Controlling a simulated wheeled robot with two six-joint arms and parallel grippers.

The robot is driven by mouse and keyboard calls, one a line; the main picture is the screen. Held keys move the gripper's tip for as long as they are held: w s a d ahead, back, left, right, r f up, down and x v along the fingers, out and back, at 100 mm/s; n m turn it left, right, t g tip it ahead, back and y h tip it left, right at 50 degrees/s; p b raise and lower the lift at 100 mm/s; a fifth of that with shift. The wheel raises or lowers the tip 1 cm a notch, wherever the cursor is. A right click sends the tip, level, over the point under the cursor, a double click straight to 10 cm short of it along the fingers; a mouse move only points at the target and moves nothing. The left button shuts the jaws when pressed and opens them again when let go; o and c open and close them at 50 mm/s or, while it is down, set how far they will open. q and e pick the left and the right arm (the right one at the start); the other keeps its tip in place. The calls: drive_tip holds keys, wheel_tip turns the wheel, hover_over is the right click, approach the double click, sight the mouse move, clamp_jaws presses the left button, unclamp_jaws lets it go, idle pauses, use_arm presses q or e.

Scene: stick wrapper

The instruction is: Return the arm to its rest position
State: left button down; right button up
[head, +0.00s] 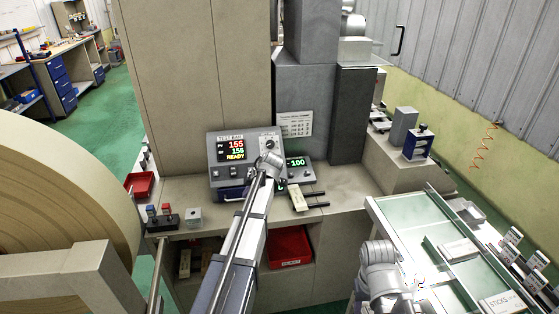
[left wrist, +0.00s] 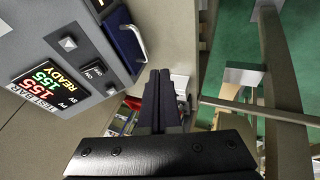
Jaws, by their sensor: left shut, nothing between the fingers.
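My left arm (head: 240,250) reaches up from the bottom of the head view, its wrist (head: 268,163) in front of the right edge of the test bar panel. In the left wrist view my left gripper (left wrist: 161,78) has its dark fingers together with nothing between them. The panel (head: 236,155) reads 155, 155 and READY; it also shows in the left wrist view (left wrist: 45,85), left of the fingers. The fingers are close to its blue handled part (left wrist: 122,38); I cannot tell if they touch. My right arm (head: 382,272) is at lower right; its gripper cannot be made out.
A smaller box reading -100 (head: 298,164) and a pale block with dark rods (head: 300,198) sit on the bench right of my left wrist. A red bin (head: 289,246) is below. A big roll (head: 60,190) stands left, a green tray table (head: 410,213) right.

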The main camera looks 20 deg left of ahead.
use_arm(q)
drive_tip(key=s+d+f+m+g+h, duration=0.1)
drive_tip(key=s+d+m+h, duration=0.1)
drive_tip(key=s+d+m, duration=1.1)
drive_tip(key=s+d+f+m+g+h, duration=0.1)
drive_tip(key=s+d+f+m+h, duration=0.1)
drive_tip(key=s+d+m, duration=1.2)
drive_tip(key=d+h, duration=0.1)
drive_tip(key=d, duration=0.6)
drive_tip(key=shift+d+f, duration=0.25)
drive_tip(key=shift+d, duration=0.15)
